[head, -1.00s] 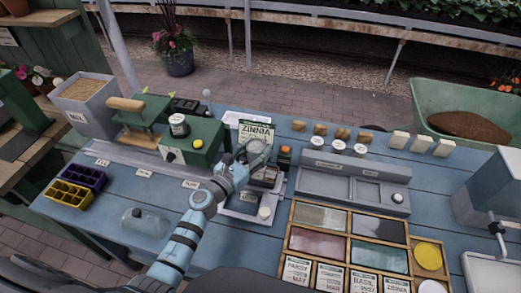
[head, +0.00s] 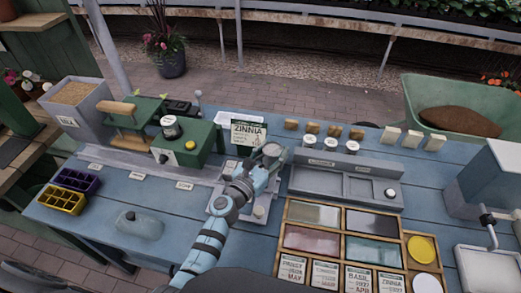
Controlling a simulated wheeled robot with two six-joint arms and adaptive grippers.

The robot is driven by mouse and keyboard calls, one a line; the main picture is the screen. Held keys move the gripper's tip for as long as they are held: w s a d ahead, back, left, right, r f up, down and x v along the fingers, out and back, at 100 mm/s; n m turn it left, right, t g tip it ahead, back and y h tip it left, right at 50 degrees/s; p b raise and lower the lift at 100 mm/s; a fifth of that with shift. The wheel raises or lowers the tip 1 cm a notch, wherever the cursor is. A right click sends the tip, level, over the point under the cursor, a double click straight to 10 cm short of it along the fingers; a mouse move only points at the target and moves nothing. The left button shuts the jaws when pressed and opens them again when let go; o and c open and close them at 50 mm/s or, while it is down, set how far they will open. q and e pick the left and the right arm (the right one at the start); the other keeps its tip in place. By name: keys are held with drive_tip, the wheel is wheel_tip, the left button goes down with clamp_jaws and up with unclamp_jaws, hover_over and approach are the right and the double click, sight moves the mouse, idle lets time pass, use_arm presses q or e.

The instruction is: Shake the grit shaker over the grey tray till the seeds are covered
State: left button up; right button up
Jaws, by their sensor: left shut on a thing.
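My left gripper (head: 266,163) is above the blue bench, shut on a small round grey-topped container (head: 272,150), which looks like the grit shaker; the fingers hide much of it, and no falling grit is visible. It looks tilted, but I cannot tell how far. A grey tray (head: 217,203) lies below and left of the gripper, largely covered by my left forearm. Seeds or grit in it cannot be made out. My right gripper is not in view.
A green ZINNIA card (head: 248,131) stands behind the gripper. A wooden seed-packet box (head: 341,231) is in front. A green machine (head: 186,146) stands left. A clear bottle (head: 139,225) lies front left.

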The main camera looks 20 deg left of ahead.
use_arm(q)
drive_tip(key=shift+a, duration=1.15)
drive_tip(key=d, duration=0.4)
drive_tip(key=shift+d, duration=0.15)
drive_tip(key=a, duration=0.3)
drive_tip(key=shift+a, duration=0.2)
drive_tip(key=shift+d+r, duration=0.1)
wheel_tip(320, 180, up, 6)
drive_tip(key=p, duration=0.6)
drive_tip(key=shift+r, duration=0.1)
drive_tip(key=shift+f, duration=0.2)
